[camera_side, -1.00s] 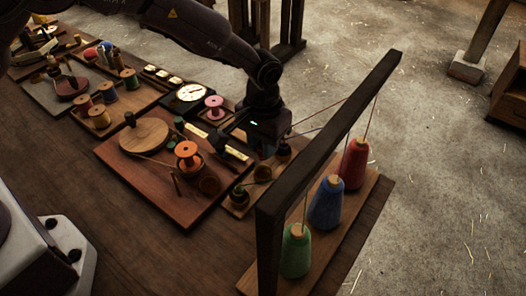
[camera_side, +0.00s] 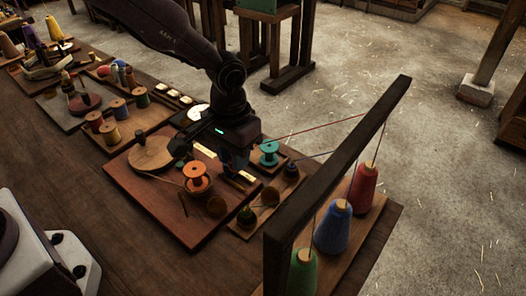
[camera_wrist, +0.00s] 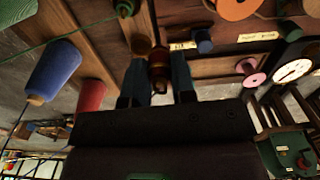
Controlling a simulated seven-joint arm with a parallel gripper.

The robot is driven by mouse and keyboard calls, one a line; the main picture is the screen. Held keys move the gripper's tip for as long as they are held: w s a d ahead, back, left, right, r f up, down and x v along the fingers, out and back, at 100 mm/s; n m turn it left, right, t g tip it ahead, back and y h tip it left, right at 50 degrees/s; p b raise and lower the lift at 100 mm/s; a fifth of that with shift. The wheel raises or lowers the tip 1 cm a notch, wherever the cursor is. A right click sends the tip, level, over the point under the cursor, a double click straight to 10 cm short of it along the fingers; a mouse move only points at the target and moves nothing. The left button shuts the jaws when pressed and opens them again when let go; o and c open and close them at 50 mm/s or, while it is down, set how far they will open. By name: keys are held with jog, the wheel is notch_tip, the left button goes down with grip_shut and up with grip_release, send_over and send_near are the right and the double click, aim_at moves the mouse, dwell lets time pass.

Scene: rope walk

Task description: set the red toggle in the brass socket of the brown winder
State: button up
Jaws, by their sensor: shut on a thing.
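My gripper (camera_side: 236,172) is low over the right side of the reddish board in the side view. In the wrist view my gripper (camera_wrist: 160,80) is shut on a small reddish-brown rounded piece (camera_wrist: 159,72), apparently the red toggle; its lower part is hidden. In the wrist view a small brown round piece (camera_wrist: 140,43), perhaps the brown winder, appears just beyond the fingertips. What may be the same piece (camera_side: 270,195) stands on the narrow wooden strip in the side view. I cannot make out a brass socket. The held piece is hidden in the side view.
The reddish board (camera_side: 150,195) carries a wooden disc (camera_side: 151,152) and an orange spool (camera_side: 196,178). A teal spool (camera_side: 269,152) stands behind the strip. A dark frame (camera_side: 340,155) with blue (camera_side: 331,230), red (camera_side: 363,188) and green (camera_side: 302,270) cones rises to the right.

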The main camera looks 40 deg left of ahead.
jog(key=shift+s+a+f, duration=0.35)
jog(key=shift+s+f, duration=0.4)
jog(key=shift+f, duration=0.45)
jog(key=shift+s+a+f, duration=0.3)
jog(key=shift+s+f, duration=0.4)
jog(key=shift+f, duration=0.5)
jog(key=shift+s+a+f, duration=0.35)
jog(key=shift+s+f, duration=0.4)
jog(key=shift+f, duration=0.45)
jog(key=shift+f, duration=0.15)
jog(key=shift+f, duration=0.8)
jog(key=shift+f, duration=0.15)
jog(key=o, duration=0.8)
jog(key=shift+c, duration=0.2)
jog(key=shift+o, duration=0.3)
